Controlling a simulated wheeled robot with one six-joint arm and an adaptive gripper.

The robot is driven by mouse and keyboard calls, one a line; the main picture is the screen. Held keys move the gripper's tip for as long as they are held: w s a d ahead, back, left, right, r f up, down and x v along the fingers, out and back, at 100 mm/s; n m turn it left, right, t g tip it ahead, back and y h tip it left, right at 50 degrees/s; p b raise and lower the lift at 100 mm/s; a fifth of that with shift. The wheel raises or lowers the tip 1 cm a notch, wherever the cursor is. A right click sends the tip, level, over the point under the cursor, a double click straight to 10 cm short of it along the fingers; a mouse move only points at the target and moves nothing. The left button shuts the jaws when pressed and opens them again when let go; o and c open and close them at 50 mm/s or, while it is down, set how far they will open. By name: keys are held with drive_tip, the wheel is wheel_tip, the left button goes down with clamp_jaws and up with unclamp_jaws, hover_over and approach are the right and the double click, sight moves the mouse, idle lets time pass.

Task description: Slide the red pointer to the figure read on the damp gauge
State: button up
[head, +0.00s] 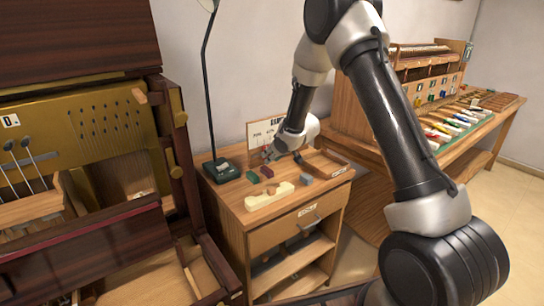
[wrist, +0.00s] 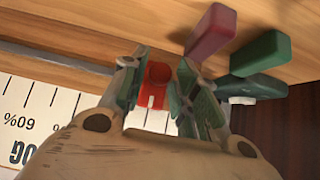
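The red pointer (wrist: 157,84) sits on a thin grey rail (wrist: 60,62) along the white scale board (wrist: 60,110). A white line marks its front. My gripper (wrist: 160,82) has one finger on each side of the pointer; a narrow gap shows at the right finger, and contact at the left is unclear. The scale has black ticks and appears upside down, with 60% readable near the left. In the head view the board (head: 262,131) stands at the back of the small cabinet, with my gripper (head: 272,153) in front of it. I cannot make out the damp gauge or its reading.
A maroon block (wrist: 211,32) and a green block (wrist: 261,53) lie close to my right finger. The lamp base (head: 221,170) is at the cabinet's left. A cream piece (head: 270,195) lies at the front, and a wooden tray (head: 327,163) at the right.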

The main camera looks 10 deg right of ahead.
drive_tip(key=shift+o, duration=0.4)
drive_tip(key=shift+s+r, duration=0.15)
drive_tip(key=shift+r, duration=0.05)
drive_tip(key=v, duration=1.1)
drive_tip(key=shift+s+r, duration=0.2)
drive_tip(key=shift+d, duration=0.15)
